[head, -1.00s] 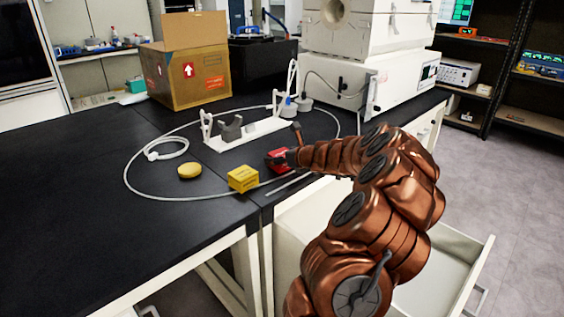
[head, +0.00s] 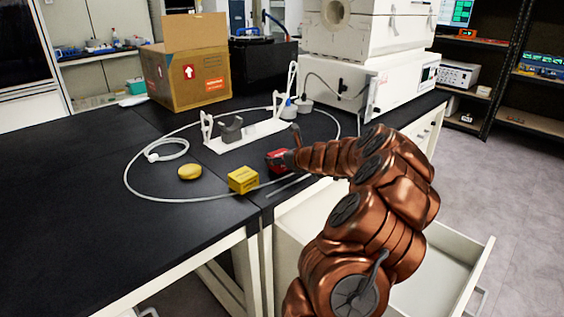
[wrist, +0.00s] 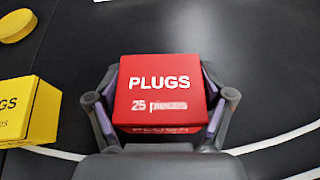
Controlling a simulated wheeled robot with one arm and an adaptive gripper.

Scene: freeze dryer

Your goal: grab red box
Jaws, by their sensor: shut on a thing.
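The red box (wrist: 165,100), printed "PLUGS 25 pieces", sits between the two fingers of my gripper (wrist: 160,108) in the wrist view. The fingers press on its left and right sides, so the gripper is shut on it. In the head view the red box (head: 275,158) shows at the tip of my arm, over the black bench near its front edge. My gripper (head: 281,158) partly covers it there. I cannot tell clearly whether the box touches the bench top.
A yellow box (head: 243,179) and a yellow round piece (head: 189,172) lie left of the red box. A white cable (head: 128,170) loops around them. A white stand (head: 245,134) is behind. An open drawer (head: 440,265) juts out below right. The left bench top is clear.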

